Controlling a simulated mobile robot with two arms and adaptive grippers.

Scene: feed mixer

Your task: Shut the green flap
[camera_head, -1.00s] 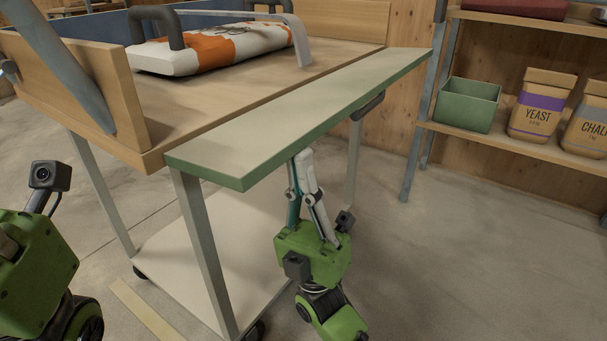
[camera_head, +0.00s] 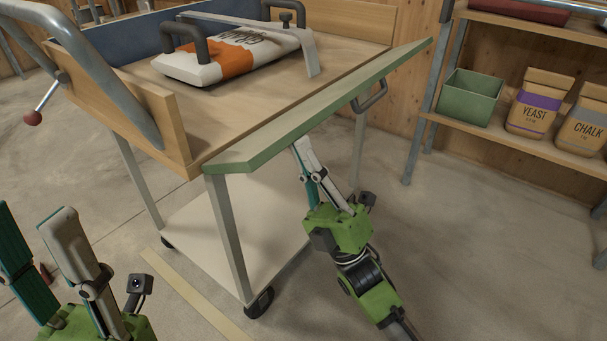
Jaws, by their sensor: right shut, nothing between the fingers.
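The green flap (camera_head: 325,103) is a long pale board with green edges along the right side of the wheeled cart. It slants upward from the cart's edge, partly raised. Its dark handle (camera_head: 370,96) shows on the outer underside. My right gripper (camera_head: 298,146) is below the flap, shut and empty, its fingertips at the flap's underside near the front end. The flap hides the very tips, so I cannot tell if they touch. My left gripper (camera_head: 38,225) is at the lower left, open and empty, away from the flap.
An orange and white bag (camera_head: 228,58) lies on the cart top (camera_head: 185,100) under a grey bracket (camera_head: 315,55). A bent metal tube and red-knobbed lever (camera_head: 33,117) stand at left. A shelf with a green bin (camera_head: 468,98) and paper bags is at right. Floor is clear between.

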